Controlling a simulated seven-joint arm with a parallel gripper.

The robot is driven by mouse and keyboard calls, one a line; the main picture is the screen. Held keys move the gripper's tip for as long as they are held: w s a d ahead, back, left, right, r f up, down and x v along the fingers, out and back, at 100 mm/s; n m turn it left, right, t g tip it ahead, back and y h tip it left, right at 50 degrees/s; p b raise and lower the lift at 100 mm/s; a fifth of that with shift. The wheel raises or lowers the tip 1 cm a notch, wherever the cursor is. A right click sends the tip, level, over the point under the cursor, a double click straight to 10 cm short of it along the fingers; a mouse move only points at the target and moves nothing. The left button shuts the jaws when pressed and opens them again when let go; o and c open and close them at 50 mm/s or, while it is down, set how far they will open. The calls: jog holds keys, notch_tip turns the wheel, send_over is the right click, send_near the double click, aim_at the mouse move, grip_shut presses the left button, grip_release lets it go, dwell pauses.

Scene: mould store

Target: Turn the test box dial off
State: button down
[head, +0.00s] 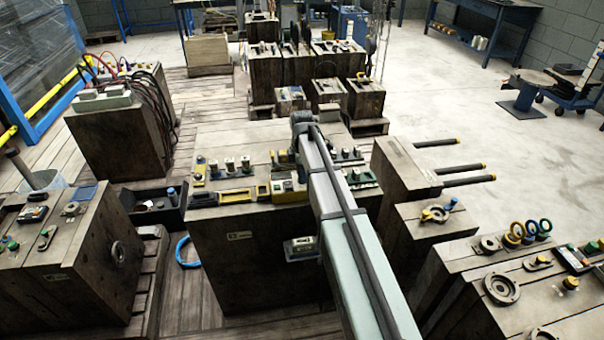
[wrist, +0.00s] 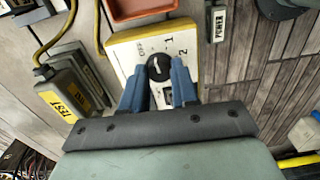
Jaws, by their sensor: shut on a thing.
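In the wrist view, a white panel box with a yellow edge (wrist: 126,52) carries a round black dial (wrist: 158,68). The panel is marked OFF, 1 and 2 around the dial. A small pale mark shows on the dial, but I cannot tell which marking it points to. My gripper (wrist: 159,82) has its two blue fingers on either side of the dial, shut on it. The fingers cover part of the panel's lower area. In the head view my arm hides the gripper and the dial.
In the wrist view, a grey box with a yellow TEST label (wrist: 66,104) and cable stands left. A red-brown tray (wrist: 140,9) lies beyond the panel, and a POWER label (wrist: 219,24) is at right. In the head view, several small devices crowd the wooden block (head: 230,140).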

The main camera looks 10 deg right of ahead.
dwell(0.3)
jog(key=c, duration=0.8)
grip_release()
jog(key=shift+c, duration=0.2)
notch_tip(320, 180, up, 14)
jog(key=shift+f, duration=0.15)
